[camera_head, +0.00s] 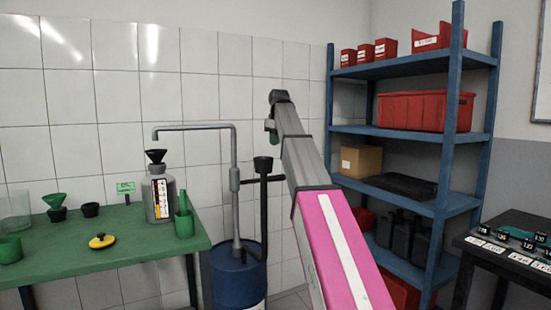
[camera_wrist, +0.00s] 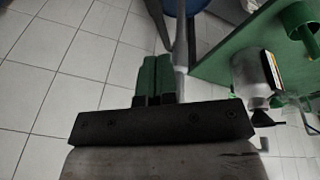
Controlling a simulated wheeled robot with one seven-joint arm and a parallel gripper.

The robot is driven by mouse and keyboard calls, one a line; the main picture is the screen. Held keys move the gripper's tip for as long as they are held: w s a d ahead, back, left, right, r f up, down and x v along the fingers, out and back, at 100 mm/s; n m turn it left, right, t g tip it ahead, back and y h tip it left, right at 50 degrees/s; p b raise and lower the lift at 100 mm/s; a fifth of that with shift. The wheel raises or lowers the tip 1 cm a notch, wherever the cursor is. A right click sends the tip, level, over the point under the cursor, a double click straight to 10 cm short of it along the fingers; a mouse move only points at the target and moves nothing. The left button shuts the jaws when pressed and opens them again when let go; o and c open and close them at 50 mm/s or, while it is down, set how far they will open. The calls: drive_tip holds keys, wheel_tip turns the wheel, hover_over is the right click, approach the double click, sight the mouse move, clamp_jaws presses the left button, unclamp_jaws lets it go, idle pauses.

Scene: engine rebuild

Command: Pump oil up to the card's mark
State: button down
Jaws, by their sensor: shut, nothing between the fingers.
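A grey jug (camera_head: 160,200) with a marked scale strip (camera_head: 162,198) stands on the green bench; a black funnel (camera_head: 156,156) sits in its mouth. I cannot read the oil level. The pump's grey spout (camera_head: 195,127) ends above the funnel. The pump rises from a blue drum (camera_head: 238,278), with a black handle (camera_head: 263,167) at its right. A small green card (camera_head: 125,188) stands left of the jug; its marking is too small to read. My gripper (camera_head: 270,132) is shut and empty, above the handle in the picture. Its green fingers (camera_wrist: 156,75) are together in the wrist view, left of the jug (camera_wrist: 255,75).
A blue shelf (camera_head: 400,70) with red bins stands right of my arm. A dark table (camera_head: 500,250) is at far right.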

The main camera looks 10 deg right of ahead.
hover_over(277, 176)
drive_tip(key=a, duration=0.2)
drive_tip(key=s+d+x, duration=0.1)
drive_tip(key=s+x, duration=0.1)
drive_tip(key=x, duration=0.6)
drive_tip(key=f, duration=0.4)
drive_tip(key=shift+w+d, duration=0.2)
drive_tip(key=shift+d, duration=0.2)
drive_tip(key=shift+w+d+f, duration=0.1)
drive_tip(key=shift+d+f, duration=0.15)
drive_tip(key=shift+f, duration=0.25)
drive_tip(key=shift+d+f, duration=0.15)
drive_tip(key=shift+f, duration=0.2)
wheel_tip(277, 176, down, 11)
drive_tip(key=s+d+t+y, duration=0.1)
drive_tip(key=t+y, duration=0.2)
drive_tip(key=y, duration=0.1)
drive_tip(key=shift+s+d+f, duration=0.2)
drive_tip(key=shift+s, duration=0.05)
drive_tip(key=shift+f, duration=0.1)
